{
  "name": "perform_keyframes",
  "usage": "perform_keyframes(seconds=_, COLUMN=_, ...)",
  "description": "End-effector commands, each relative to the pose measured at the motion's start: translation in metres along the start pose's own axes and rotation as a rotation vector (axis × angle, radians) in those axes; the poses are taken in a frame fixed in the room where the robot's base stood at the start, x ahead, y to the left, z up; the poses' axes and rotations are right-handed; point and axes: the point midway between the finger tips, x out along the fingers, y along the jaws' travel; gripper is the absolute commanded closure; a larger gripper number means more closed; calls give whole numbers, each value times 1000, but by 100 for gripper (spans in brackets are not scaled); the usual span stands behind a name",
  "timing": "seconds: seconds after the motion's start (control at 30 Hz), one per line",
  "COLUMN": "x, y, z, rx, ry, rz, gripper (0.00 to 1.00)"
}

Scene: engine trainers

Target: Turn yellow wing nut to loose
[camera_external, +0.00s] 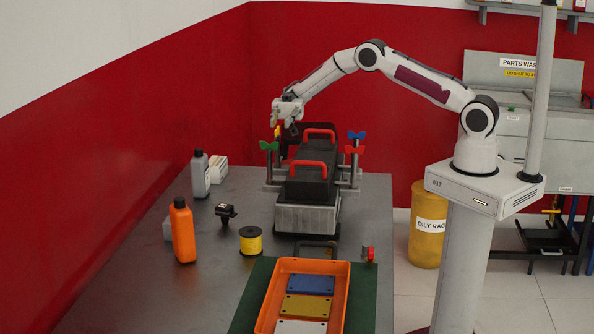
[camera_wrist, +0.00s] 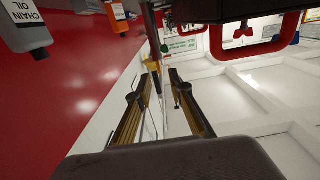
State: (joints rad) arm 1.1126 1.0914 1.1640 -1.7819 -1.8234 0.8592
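The yellow wing nut (camera_external: 278,131) shows as a small yellow patch at the back left of the black engine block (camera_external: 312,162), partly hidden by my gripper. My gripper (camera_external: 287,124) is at the nut, at the far left end of the engine stand. In the wrist view my gripper (camera_wrist: 160,100) has its two fingers apart. A yellow piece (camera_wrist: 154,82) shows near the gap between them. I cannot tell whether the fingers touch the nut, or which way its wings point.
A green wing nut (camera_external: 268,146) stands in front of the yellow one. Blue (camera_external: 356,135) and red (camera_external: 354,150) wing nuts are on the right. Red handles (camera_external: 306,168) rise from the block. Bottles (camera_external: 182,232), a yellow spool (camera_external: 250,240) and an orange tray (camera_external: 342,300) stand nearer.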

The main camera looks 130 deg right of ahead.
Motion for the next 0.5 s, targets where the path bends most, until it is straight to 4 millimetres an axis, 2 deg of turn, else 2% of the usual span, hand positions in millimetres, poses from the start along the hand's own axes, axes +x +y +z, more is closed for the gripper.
perform_keyframes(seconds=0.5, x=56, y=0, z=0, rx=0, ry=-1, rz=-1, gripper=79)
